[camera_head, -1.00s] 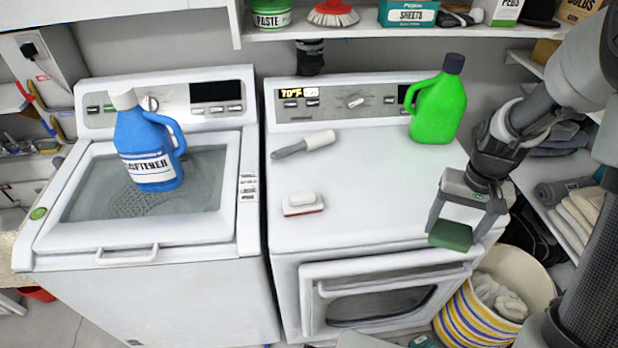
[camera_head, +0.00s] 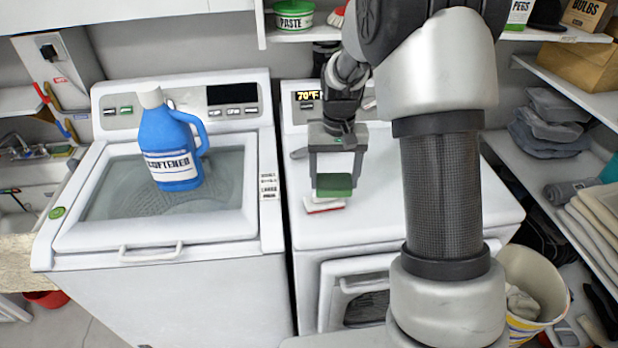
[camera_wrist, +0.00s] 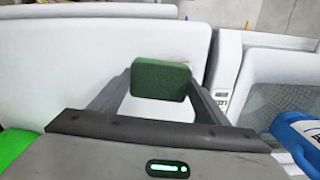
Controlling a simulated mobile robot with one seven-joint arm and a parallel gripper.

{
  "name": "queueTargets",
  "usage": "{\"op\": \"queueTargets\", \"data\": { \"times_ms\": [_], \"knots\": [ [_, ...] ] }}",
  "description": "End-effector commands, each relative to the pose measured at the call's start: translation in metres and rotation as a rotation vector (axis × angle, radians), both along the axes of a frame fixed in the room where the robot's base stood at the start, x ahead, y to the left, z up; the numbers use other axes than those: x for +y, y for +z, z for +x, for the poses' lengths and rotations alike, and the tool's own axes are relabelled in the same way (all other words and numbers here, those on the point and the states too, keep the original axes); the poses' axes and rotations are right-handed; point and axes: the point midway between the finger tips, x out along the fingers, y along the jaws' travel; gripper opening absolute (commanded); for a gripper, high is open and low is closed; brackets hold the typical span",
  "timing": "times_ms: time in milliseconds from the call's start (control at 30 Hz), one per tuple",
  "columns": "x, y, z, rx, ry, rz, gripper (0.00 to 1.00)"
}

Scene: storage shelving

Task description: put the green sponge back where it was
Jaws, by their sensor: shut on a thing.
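The green sponge (camera_head: 333,187) is a dark green block held between the fingers of my gripper (camera_head: 334,178), over the top of the right-hand machine (camera_head: 300,235). In the wrist view the sponge (camera_wrist: 161,79) sits between both fingertips of my gripper (camera_wrist: 160,85). A small white block with a red base (camera_head: 322,206) lies on the machine top, just below the sponge in the head view. The sponge partly covers it. I cannot tell how large the gap between them is.
A blue softener jug (camera_head: 172,145) stands on the left washer's lid (camera_head: 105,215). A bright green thing (camera_wrist: 14,145) shows at the wrist view's left edge. A striped basket (camera_head: 535,285) stands at the right, below shelves with folded cloth.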

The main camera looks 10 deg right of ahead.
Motion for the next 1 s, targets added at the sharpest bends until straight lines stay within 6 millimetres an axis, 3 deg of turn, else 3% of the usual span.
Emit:
{"op": "queueTargets", "data": {
  "times_ms": [33,200,400,600,1000],
  "knots": [
    [0.000,-0.006,0.024,-0.004,-0.030,0.000,0.51],
    [0.000,0.002,0.086,-0.001,-0.142,-0.001,0.51],
    [0.000,0.013,0.127,0.000,-0.242,0.000,0.51],
    [0.000,0.016,0.140,0.003,-0.284,0.000,0.51],
    [-0.001,-0.036,0.141,0.003,-0.288,0.000,0.51]
  ]
}}
